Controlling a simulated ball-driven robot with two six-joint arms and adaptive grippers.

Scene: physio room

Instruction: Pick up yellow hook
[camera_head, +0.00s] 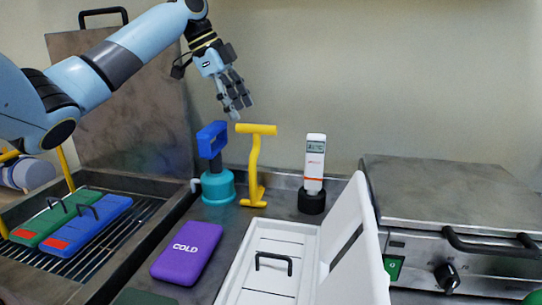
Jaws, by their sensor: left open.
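The yellow hook (254,165) stands upright on the counter near the back wall, with a crossbar at its top and a foot at its base. My left gripper (236,105) hangs just above and slightly left of the crossbar, fingers pointing down. It is open and empty, and it looks apart from the hook, though the depth between them is hard to judge. My right gripper is not in view.
A blue device on a teal base (217,187) stands close left of the hook. A white meter (314,165) stands to its right. A purple cold pack (187,252), a white open box (256,296) and a metal heater unit (450,210) lie around.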

